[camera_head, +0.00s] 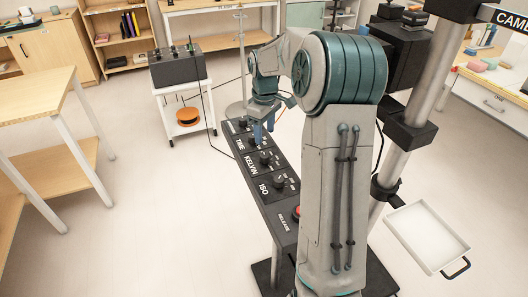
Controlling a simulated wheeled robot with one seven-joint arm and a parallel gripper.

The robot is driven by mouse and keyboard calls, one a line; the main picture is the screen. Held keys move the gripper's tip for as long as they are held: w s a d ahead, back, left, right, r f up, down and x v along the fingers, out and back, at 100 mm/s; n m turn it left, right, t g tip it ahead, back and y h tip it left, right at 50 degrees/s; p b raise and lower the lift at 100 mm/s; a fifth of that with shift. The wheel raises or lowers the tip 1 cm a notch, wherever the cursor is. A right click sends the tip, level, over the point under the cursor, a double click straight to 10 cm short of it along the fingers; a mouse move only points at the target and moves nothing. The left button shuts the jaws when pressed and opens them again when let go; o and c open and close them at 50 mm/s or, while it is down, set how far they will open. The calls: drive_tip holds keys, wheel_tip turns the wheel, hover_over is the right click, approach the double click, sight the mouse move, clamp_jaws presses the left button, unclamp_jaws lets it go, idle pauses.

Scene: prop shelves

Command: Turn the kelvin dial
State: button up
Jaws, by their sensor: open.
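The black control panel (258,200) stands on a narrow stand in the middle of the head view. Its labels read TIME, KELVIN, ISO and RELEASE from far to near; the farthest label is too small to read. The kelvin dial (265,158) is a black knob right of its label. My gripper (264,133) points down at the far part of the panel, its blue fingers apart and near the TIME row. It is beyond the kelvin dial, and I see nothing between the fingers. Whether a finger touches the panel cannot be told.
The ISO dial (278,182) and a red release button (296,212) lie on the nearer panel. A white cart with a black box (177,68) stands behind left. A wooden table (35,95) is at left, a white tray (428,236) at right. Open floor lies left of the panel.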

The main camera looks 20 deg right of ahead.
sight(265, 155)
wheel_tip(265, 155, down, 9)
drive_tip(key=shift+r, duration=0.1)
idle(0.3)
drive_tip(key=c, duration=1)
